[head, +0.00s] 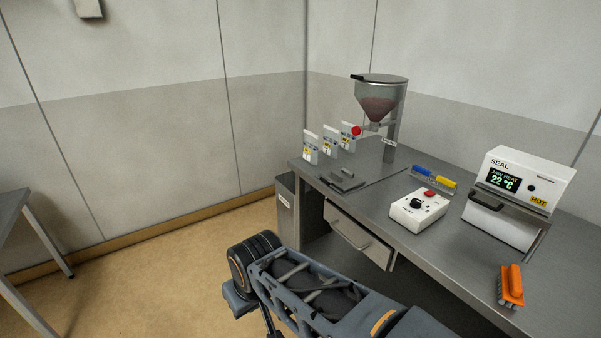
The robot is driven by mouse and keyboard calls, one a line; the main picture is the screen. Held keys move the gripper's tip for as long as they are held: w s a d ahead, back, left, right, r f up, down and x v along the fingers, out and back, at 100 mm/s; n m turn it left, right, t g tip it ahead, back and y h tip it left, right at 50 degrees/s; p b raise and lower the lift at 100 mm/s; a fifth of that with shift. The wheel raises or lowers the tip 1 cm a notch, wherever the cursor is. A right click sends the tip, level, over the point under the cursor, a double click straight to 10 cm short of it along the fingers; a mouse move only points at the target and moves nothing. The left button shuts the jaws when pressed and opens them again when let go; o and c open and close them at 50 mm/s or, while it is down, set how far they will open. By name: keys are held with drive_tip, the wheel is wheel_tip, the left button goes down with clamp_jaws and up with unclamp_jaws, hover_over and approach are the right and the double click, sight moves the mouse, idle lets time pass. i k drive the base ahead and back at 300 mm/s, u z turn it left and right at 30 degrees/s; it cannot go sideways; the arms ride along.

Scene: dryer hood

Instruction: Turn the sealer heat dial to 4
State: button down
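A white control box (408,216) stands on the steel bench, with a black dial (416,203) and a red button (429,193) on its top. Marks ring the dial, but they are too small to read, so I cannot tell its setting. Behind it to the right is the white sealer (545,175), labelled SEAL. Its display (503,180) reads 22 °C under a small line that looks like "JAW HEAT". A small black round part (531,187) sits beside the display. My arm crosses the bottom of the view, apart from the box; my gripper is not visible.
The steel bench (375,215) also holds a hopper (381,95), several labelled bags or cards (329,140), blue and yellow items (433,178) and an orange brush (511,285). A drawer (358,238) protrudes at the front.

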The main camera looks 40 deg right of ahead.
sight(416, 204)
drive_tip(key=z, duration=2.2)
drive_tip(key=k, duration=0.6)
drive_tip(key=u, duration=0.45)
drive_tip(key=i, duration=1.4)
drive_tip(key=z, duration=0.4)
